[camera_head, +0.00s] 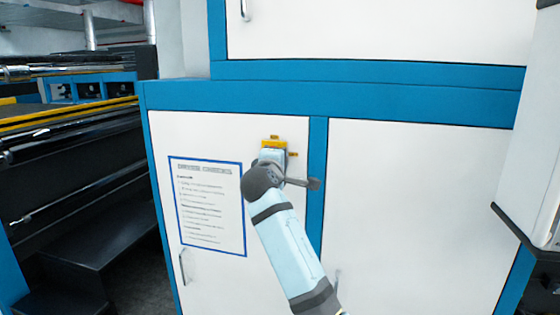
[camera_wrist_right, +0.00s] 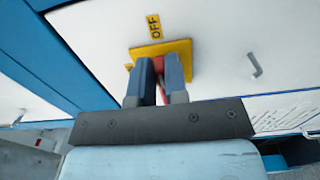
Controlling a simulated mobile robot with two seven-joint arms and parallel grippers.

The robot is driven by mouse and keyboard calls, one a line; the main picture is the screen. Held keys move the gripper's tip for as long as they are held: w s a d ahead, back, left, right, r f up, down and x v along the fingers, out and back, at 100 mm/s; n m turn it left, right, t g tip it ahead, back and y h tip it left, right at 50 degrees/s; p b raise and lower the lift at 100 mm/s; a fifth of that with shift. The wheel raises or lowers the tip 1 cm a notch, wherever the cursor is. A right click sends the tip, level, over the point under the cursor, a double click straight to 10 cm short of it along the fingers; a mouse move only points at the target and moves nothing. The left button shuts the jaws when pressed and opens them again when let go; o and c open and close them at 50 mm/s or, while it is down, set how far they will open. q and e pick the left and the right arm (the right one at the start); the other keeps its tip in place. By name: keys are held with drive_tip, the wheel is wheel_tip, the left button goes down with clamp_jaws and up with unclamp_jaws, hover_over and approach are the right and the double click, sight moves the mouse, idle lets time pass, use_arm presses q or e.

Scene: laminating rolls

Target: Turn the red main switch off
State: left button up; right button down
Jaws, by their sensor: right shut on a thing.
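The red main switch (camera_wrist_right: 161,68) sits on a yellow plate (camera_wrist_right: 180,47) on the white cabinet door, with an OFF label (camera_wrist_right: 153,26) beside the plate in the wrist view. My right gripper (camera_wrist_right: 160,66) is at the plate, its two fingers shut on the red switch handle, of which only a thin strip shows between them. In the head view the yellow plate (camera_head: 274,144) shows above my right gripper (camera_head: 272,156), which hides the handle. I cannot tell the handle's exact angle. My left gripper is not in view.
A printed instruction sheet (camera_head: 207,205) with a blue border is on the door left of my arm. Door handles (camera_head: 182,267) stick out lower down. Blue frame strips (camera_head: 317,180) edge the doors. Dark rollers (camera_head: 75,150) stand at the left.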

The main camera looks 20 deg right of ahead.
drive_tip(key=c, duration=1.1)
unclamp_jaws()
drive_tip(key=shift+c, duration=0.2)
drive_tip(key=b+v, duration=0.2)
drive_tip(key=v, duration=1.2)
